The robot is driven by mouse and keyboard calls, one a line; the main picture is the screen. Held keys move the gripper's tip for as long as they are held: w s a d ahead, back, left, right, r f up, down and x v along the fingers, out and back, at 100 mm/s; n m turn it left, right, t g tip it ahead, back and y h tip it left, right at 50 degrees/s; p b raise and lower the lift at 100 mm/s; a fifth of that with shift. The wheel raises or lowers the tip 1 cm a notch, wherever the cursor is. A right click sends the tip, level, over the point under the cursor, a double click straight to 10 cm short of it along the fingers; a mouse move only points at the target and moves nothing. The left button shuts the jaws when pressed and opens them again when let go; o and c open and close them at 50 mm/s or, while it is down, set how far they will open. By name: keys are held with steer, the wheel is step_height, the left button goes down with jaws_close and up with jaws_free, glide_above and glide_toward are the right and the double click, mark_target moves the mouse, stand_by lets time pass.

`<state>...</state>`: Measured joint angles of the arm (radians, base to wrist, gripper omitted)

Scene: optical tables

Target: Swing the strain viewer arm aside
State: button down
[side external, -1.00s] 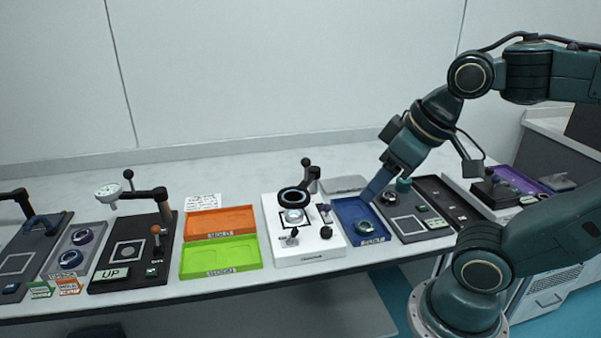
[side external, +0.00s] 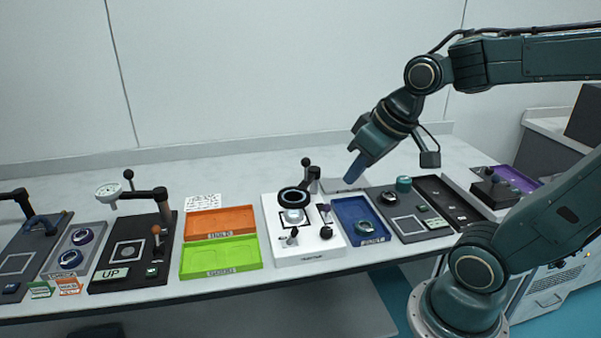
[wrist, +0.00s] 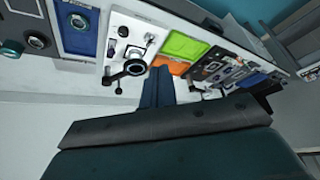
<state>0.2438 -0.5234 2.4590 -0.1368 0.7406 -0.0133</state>
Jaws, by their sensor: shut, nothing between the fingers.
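The strain viewer appears to be the white station (side external: 310,252), with a black ring (side external: 293,201) on a swing arm (side external: 312,176) topped by a black knob (side external: 306,162). The ring sits over a round glassy piece on the station. In the wrist view the ring (wrist: 134,68) lies just left of my fingertips. My gripper (side external: 352,178) is shut and empty, tilted down, above and right of the station. In the wrist view its blue fingers (wrist: 157,74) point toward the station's edge. Contact with the viewer arm is not seen.
A blue tray (side external: 344,231) holding a round piece stands right of the station. Orange (side external: 220,221) and green (side external: 222,258) trays stand to its left. A dark station with a gauge arm (side external: 142,195) is farther left. The bench behind is mostly clear.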

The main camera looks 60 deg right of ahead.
steer(key=w+d+f+m, duration=0.2)
steer(key=d+f, duration=0.1)
steer(key=d, duration=0.4)
steer(key=w+d+f+m+t, duration=0.1)
steer(key=w+d+f+m, duration=0.1)
steer(key=d+f, duration=0.2)
steer(key=w+d+f+m+t, duration=0.1)
steer(key=w+d+f+m, duration=0.2)
steer(key=d, duration=0.6)
steer(key=shift+d+f, duration=0.3)
steer(key=shift+f, duration=0.1)
steer(key=shift+w+f, duration=0.1)
steer(key=x, duration=1)
steer(key=shift+a, duration=0.25)
steer(key=shift+w+a, duration=0.4)
steer(key=shift+w, duration=0.05)
steer(key=shift+w+a, duration=0.85)
steer(key=shift+w, duration=0.15)
steer(key=shift+w+a, duration=0.15)
